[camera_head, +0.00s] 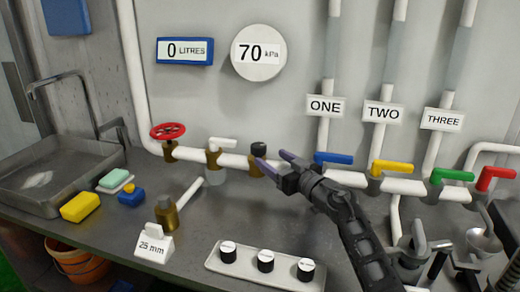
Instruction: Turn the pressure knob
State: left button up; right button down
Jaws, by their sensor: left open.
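A small black knob (258,148) stands upright on a brass fitting (256,166) on the white horizontal pipe. I take it to be the pressure knob. The round gauge (259,53) above reads 70 kPa. My left gripper (271,160) is open and empty, its purple fingers spread just right of the knob. One fingertip is close to the fitting, and I cannot tell whether it touches.
Blue, yellow, green and red (496,178) levers line the right. Three black knobs on a tray (229,257) stand in front. A sink (60,178) is at left.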

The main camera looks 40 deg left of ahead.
aim_at(263, 153)
pick_arm(q)
jog(key=p+x, duration=0.1)
jog(key=x, duration=0.5)
jog(key=shift+w+a+r+p, duration=0.1)
jog(key=shift+a+p, duration=0.2)
jog(key=shift+p, duration=0.05)
jog(key=shift+w+a, duration=0.2)
jog(key=shift+a, duration=0.3)
jog(key=c, duration=1.4)
